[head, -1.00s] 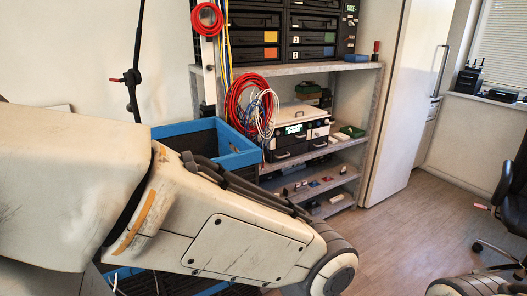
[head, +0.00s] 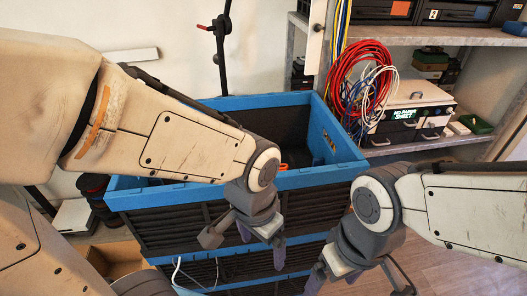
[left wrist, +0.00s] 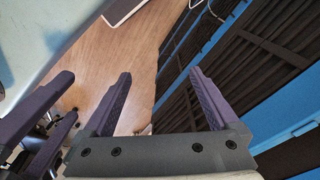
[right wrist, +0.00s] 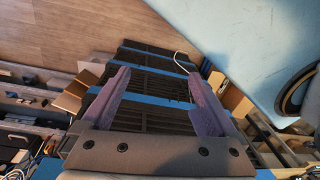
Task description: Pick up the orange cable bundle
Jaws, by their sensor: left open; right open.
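A small bit of orange (head: 284,166), possibly the orange cable bundle, shows inside the blue-rimmed crate (head: 345,178) in the head view; the near rim and my left arm hide most of the inside. My left gripper (head: 262,242) is open and empty in front of the crate's near side, below the rim. My right gripper (head: 335,280) is open and empty, lower and to the right. The left wrist view shows its open fingers (left wrist: 160,74) over floor and crate side. The right wrist view shows its open fingers (right wrist: 157,73) before dark slatted crate sides.
More blue-edged crates are stacked below the top one. Red and white cable coils (head: 362,78) hang on the shelf frame behind it. A metal shelf (head: 440,36) with devices stands at right. A black stand (head: 220,50) rises behind the crate. Wood floor is clear at right.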

